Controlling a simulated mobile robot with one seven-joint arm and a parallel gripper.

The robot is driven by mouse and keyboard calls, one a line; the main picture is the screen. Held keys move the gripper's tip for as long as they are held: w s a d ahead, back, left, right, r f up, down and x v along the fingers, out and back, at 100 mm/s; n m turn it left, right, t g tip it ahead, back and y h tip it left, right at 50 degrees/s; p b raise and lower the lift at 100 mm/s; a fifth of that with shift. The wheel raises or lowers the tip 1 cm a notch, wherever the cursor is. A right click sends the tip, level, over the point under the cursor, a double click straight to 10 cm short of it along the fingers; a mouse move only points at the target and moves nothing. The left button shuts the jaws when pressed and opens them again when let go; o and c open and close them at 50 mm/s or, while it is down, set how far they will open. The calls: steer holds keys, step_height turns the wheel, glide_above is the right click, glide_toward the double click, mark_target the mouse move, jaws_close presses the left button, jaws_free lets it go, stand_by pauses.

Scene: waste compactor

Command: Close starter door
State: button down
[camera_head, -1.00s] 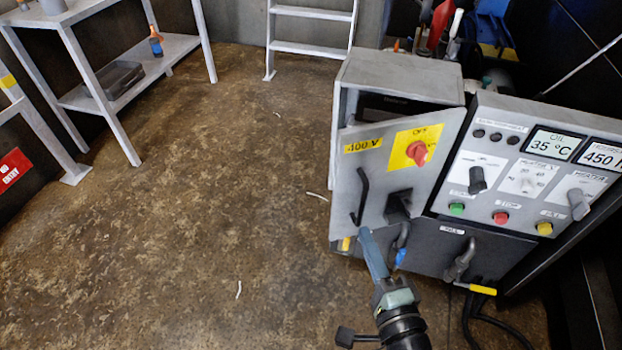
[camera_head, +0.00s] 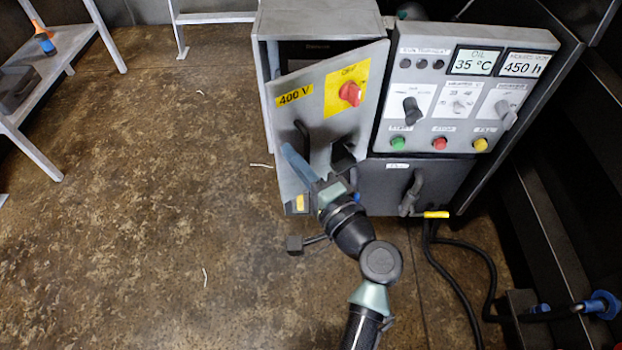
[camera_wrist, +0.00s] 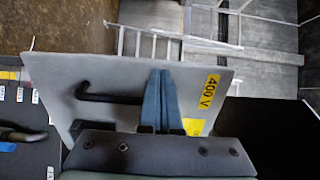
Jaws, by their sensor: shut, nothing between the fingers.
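The starter door (camera_head: 310,112) is a grey panel with a yellow "400 V" label, a red OFF knob (camera_head: 350,92) on a yellow plate and a black handle (camera_head: 302,140). It stands ajar from the starter cabinet (camera_head: 318,20), with a dark gap at its top and left. My gripper (camera_head: 290,155) is shut and empty, in front of the door's lower left beside the handle. In the wrist view the blue fingers (camera_wrist: 163,98) lie together over the door face (camera_wrist: 130,72), close to the handle (camera_wrist: 105,96). I cannot tell whether they touch the door.
The control panel (camera_head: 455,100) with gauges, knobs and coloured buttons adjoins the door on the right. A pipe with a yellow handle (camera_head: 436,214) and black cables lie below it. A shelf (camera_head: 70,50) stands at far left.

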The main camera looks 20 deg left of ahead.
steer(key=shift+x, duration=1.05)
